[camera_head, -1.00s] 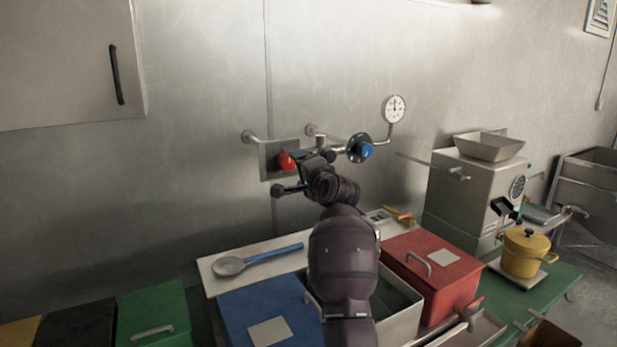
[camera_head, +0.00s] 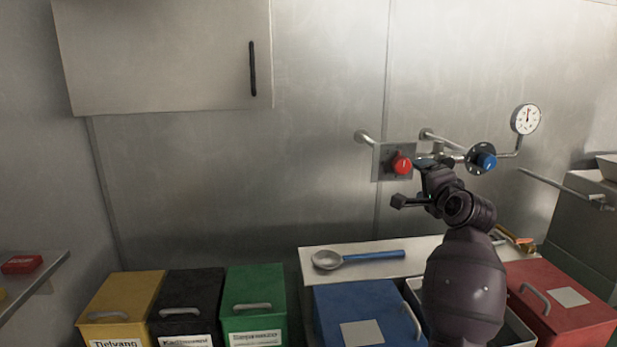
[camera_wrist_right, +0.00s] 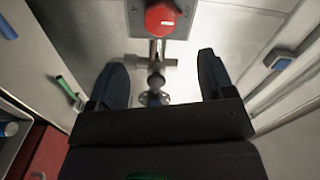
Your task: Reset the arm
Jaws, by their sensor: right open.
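My right gripper (camera_head: 411,182) is open and empty in front of the wall, just below and right of the red knob (camera_head: 402,165) on its metal plate (camera_head: 381,173). In the right wrist view my right gripper (camera_wrist_right: 161,75) shows its two fingers wide apart. The red knob (camera_wrist_right: 160,18) is ahead of them at the top, with a metal pipe fitting (camera_wrist_right: 156,78) in the gap between them. I cannot tell whether a finger touches the pipe. My left gripper is not in view.
A blue valve knob (camera_head: 486,161) and a gauge (camera_head: 526,119) sit on the pipe to the right. Below are a spoon (camera_head: 372,257) on a pale shelf (camera_head: 440,261), a blue box (camera_head: 340,300), a red box (camera_head: 560,312) and several lidded bins.

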